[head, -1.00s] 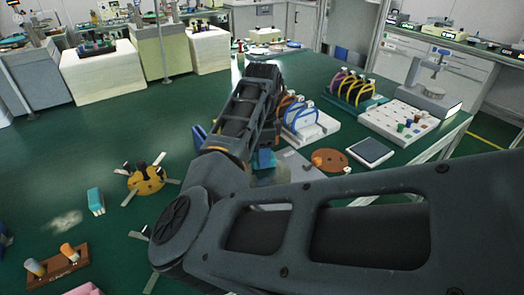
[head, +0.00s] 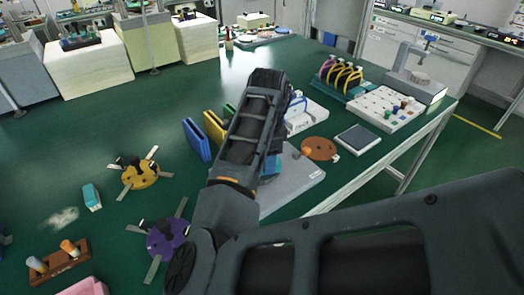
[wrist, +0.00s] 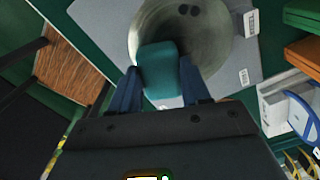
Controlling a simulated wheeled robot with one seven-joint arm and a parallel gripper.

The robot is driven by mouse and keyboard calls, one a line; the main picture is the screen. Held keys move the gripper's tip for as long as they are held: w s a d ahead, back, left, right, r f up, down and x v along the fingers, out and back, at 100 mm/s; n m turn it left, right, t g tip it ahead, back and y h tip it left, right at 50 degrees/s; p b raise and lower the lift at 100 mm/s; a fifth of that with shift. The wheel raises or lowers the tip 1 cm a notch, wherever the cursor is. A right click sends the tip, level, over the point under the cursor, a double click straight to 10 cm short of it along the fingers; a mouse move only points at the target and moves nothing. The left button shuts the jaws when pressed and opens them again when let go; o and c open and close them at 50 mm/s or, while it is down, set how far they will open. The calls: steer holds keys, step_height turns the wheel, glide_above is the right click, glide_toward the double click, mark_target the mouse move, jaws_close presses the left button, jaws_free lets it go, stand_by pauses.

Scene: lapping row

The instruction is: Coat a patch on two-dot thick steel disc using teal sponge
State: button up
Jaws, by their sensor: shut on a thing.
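In the wrist view my gripper (wrist: 167,88) is shut on a teal sponge (wrist: 163,70), with a blue finger on each side. The sponge overlaps the lower part of a round grey steel disc (wrist: 214,38) with two dark dots near its top edge. I cannot tell whether sponge and disc touch. The disc lies on a grey plate (wrist: 98,14) with a small white label beside it. In the head view the plate (head: 298,182) is at the table's right edge, and my arm hides the disc and most of the gripper.
A yellow disc (head: 139,175), a purple disc (head: 168,241), a teal block (head: 91,196) and a wooden peg holder (head: 58,264) are on the left. An orange disc (head: 319,148) and a dark square pad (head: 358,139) lie beyond the plate. Blue and yellow upright holders (head: 205,134) stand left of my arm.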

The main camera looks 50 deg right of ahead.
steer(key=shift+s+a+f, duration=0.15)
steer(key=shift+s, duration=0.35)
steer(key=shift+w+a, duration=0.15)
steer(key=shift+a, duration=0.4)
steer(key=shift+w+d+r, duration=0.1)
steer(key=shift+w+d, duration=0.1)
steer(key=shift+w, duration=0.45)
steer(key=shift+w+d+r, duration=0.1)
steer(key=shift+w+d, duration=0.05)
steer(key=shift+w, duration=0.5)
steer(key=shift+w+d+r, duration=0.1)
steer(key=shift+w+d, duration=0.1)
steer(key=shift+w, duration=0.45)
steer(key=shift+w+d+f+b, duration=0.15)
steer(key=shift+w+d, duration=0.15)
steer(key=shift+w, duration=0.65)
steer(key=shift+w+d+b, duration=0.15)
steer(key=shift+w+d, duration=0.1)
steer(key=shift+w, duration=0.7)
